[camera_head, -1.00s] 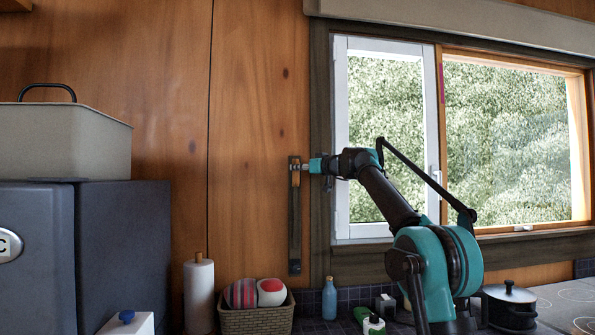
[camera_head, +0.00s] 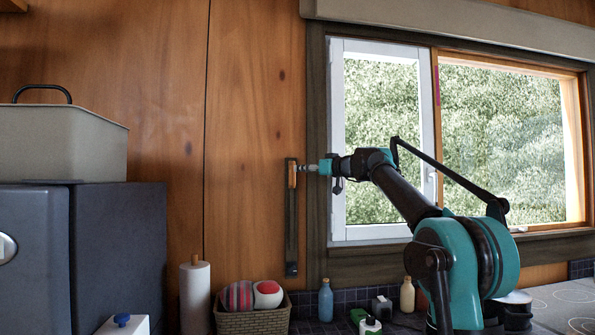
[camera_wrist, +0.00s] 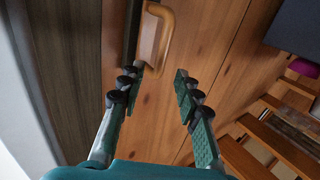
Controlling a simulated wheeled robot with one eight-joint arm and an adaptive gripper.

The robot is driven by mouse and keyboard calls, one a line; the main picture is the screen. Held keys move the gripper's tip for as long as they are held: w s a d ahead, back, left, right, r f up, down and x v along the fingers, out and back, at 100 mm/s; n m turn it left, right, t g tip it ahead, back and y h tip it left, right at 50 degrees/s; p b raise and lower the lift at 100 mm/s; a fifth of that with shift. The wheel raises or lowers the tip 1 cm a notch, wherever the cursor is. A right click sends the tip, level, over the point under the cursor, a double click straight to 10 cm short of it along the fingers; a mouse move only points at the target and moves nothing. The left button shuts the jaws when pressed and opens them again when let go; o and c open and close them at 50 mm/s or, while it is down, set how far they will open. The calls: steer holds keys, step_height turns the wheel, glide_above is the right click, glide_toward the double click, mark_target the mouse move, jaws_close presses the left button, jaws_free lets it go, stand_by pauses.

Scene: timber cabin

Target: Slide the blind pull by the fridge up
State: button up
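The blind pull is a dark vertical track (camera_head: 291,225) on the wood wall, left of the window, with a small wooden handle (camera_head: 292,175) near its upper end. The handle appears clear of both fingers.
The fridge (camera_head: 120,255) stands at left with a bin (camera_head: 60,143) on top. Below are a paper towel roll (camera_head: 195,295), a basket (camera_head: 252,321) and a blue bottle (camera_head: 326,300). The window frame (camera_head: 317,130) lies close right of the track. The wall above the track is clear.

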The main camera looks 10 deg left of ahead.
steer(key=v, duration=0.5)
steer(key=shift+s+d, duration=0.3)
